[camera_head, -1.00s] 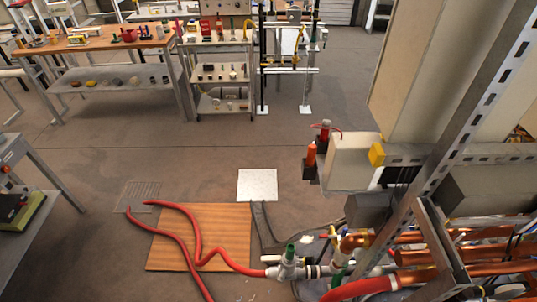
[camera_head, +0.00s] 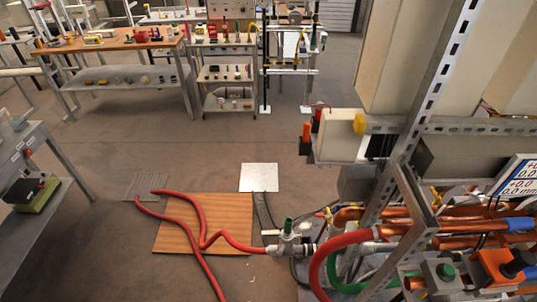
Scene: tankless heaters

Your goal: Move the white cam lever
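A pale fitting (camera_head: 290,246) with a green top joins the end of the red hose (camera_head: 234,243) near the bottom middle. A small white piece (camera_head: 270,232) sticks out to the left of the fitting's upper part. It may be the white cam lever, but it is too small to be sure. I cannot tell the lever's exact position on the coupling. Neither of my grippers shows in this view.
Copper and orange pipes (camera_head: 400,228) crowd the lower right behind a slotted metal upright (camera_head: 432,95). A wooden board (camera_head: 180,232) and a white plate (camera_head: 259,177) lie on the floor. A workbench (camera_head: 118,44) stands at the back left. The floor between is open.

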